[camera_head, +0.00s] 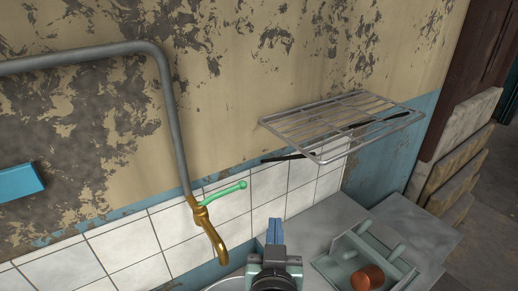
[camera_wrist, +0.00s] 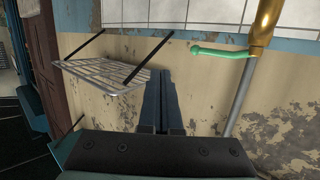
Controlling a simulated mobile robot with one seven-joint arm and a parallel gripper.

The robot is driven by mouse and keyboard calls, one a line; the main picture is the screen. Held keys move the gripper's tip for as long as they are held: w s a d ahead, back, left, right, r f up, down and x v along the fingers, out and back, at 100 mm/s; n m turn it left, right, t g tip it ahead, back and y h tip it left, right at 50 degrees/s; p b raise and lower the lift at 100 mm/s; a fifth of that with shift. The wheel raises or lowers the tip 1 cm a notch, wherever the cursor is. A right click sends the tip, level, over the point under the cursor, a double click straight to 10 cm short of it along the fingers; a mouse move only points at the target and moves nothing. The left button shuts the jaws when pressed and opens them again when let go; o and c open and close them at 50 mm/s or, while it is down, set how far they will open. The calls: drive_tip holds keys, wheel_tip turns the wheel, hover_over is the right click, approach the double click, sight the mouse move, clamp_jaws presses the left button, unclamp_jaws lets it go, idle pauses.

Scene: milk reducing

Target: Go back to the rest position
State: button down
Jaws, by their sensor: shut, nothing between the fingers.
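My gripper (camera_head: 274,232) shows at the bottom middle of the head view, pointing toward the tiled wall. Its two blue fingers lie together with nothing between them. In the wrist view my gripper (camera_wrist: 161,85) is at the centre, its fingers side by side and shut. In the head view it is to the right of the brass tap (camera_head: 210,228) with its green handle (camera_head: 226,192), and apart from it. The tap also shows at the upper right of the wrist view (camera_wrist: 267,25), which looks upside down.
A wire rack (camera_head: 340,122) juts from the wall above and right of my gripper. A grey pipe (camera_head: 168,90) runs down to the tap. A pale green tray (camera_head: 340,262) with a brown cup-like object (camera_head: 367,277) stands on the grey counter (camera_head: 318,222). A blue box (camera_head: 18,180) is at left.

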wheel_tip(320, 180, up, 23)
drive_tip(key=s+a+t, duration=0.1)
drive_tip(key=a+t, duration=0.2)
drive_tip(key=t, duration=0.3)
drive_tip(key=s+a+r+t+y, duration=0.1)
drive_tip(key=s+r+t, duration=0.2)
drive_tip(key=r, duration=0.6)
drive_tip(key=s+a+r+n+t+y, duration=0.1)
drive_tip(key=s+r+t, duration=0.1)
drive_tip(key=s+r, duration=0.6)
drive_tip(key=shift+a+r+t, duration=0.15)
drive_tip(key=shift+r+t, duration=0.25)
drive_tip(key=shift+r, duration=0.55)
drive_tip(key=shift+s, duration=0.1)
